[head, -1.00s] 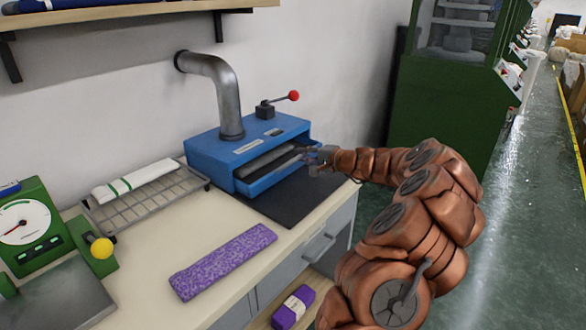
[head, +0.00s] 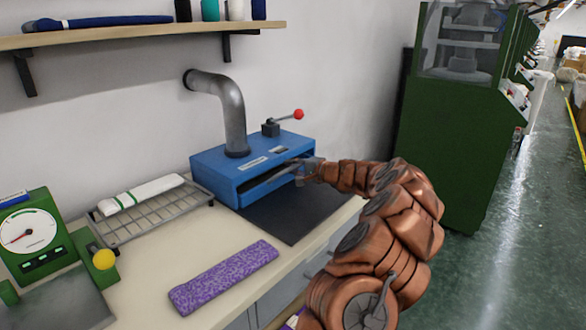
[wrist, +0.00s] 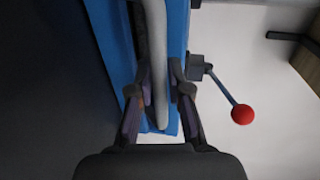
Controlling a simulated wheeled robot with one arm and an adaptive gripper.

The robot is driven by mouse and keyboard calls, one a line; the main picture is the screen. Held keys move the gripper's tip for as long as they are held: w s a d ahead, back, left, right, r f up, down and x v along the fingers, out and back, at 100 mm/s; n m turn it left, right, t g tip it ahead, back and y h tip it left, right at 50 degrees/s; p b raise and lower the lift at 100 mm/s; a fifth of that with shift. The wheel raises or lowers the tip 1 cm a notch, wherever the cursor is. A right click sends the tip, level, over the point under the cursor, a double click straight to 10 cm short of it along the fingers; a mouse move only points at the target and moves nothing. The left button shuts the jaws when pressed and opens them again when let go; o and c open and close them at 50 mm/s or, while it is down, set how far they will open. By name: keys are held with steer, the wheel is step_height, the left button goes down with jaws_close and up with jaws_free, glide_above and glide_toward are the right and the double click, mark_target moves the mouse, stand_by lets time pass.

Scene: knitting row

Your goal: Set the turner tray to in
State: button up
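The turner is a blue box (head: 225,165) on the bench against the wall, with a bent grey pipe rising from its top. Its blue tray (head: 262,193) sticks out a little at the front, with a narrow dark gap above it. A pale grey roll (wrist: 155,50) shows lengthwise between blue edges in the wrist view. My gripper (head: 300,168) is at the right end of the tray front. In the wrist view my gripper (wrist: 158,95) has its fingers apart, one on each side of the pale roll. Whether they touch the tray is unclear.
A lever with a red knob (head: 298,114) stands on the box's top. A dark mat (head: 290,220) lies in front. A wire rack (head: 165,215) with a white cloth, a green gauge (head: 35,235) and a purple knitted piece (head: 225,277) are on the bench.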

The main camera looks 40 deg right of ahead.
steer(key=o, duration=0.3)
steer(key=shift+o, duration=0.2)
steer(key=shift+s+d, duration=0.1)
steer(key=shift+s, duration=0.05)
steer(key=v, duration=1.1)
steer(key=shift+s, duration=0.4)
